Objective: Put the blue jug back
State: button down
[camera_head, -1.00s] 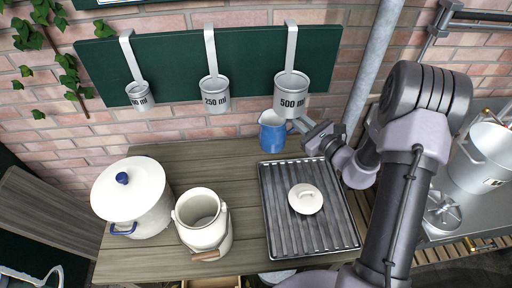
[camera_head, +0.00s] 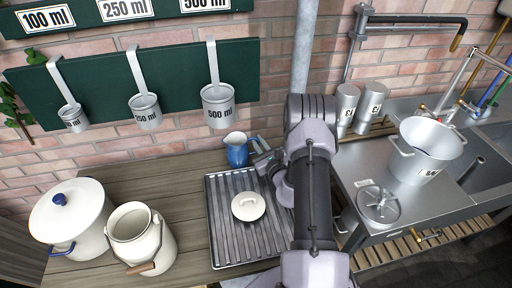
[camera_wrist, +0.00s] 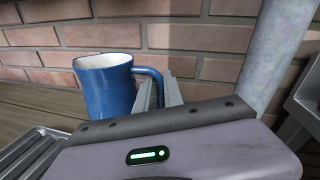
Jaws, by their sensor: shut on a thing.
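The blue jug (camera_head: 237,151) has a white inside and is upright at the back of the wooden counter (camera_head: 180,180), near the brick wall and just behind the ribbed metal tray. My gripper (camera_head: 262,148) is at its right side, shut on the jug's handle. In the wrist view the jug (camera_wrist: 104,88) is left of my gripper (camera_wrist: 160,93), with the handle running in between the fingers. The jug's base is partly hidden there, and I cannot tell whether it touches the counter.
The ribbed tray (camera_head: 226,226) holds a white lid (camera_head: 248,206). A lidded white pot (camera_head: 72,220) and a cream can (camera_head: 138,236) stand left. Measuring cups hang above, the 500 ml one (camera_head: 218,106) close over the jug. A vertical pipe (camera_head: 303,60) rises right of it.

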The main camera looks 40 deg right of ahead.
jog(key=shift+f, duration=0.1)
jog(key=shift+f, duration=0.2)
jog(key=c, duration=1.5)
grip_release()
jog(key=shift+o, duration=0.2)
jog(key=shift+r, duration=0.2)
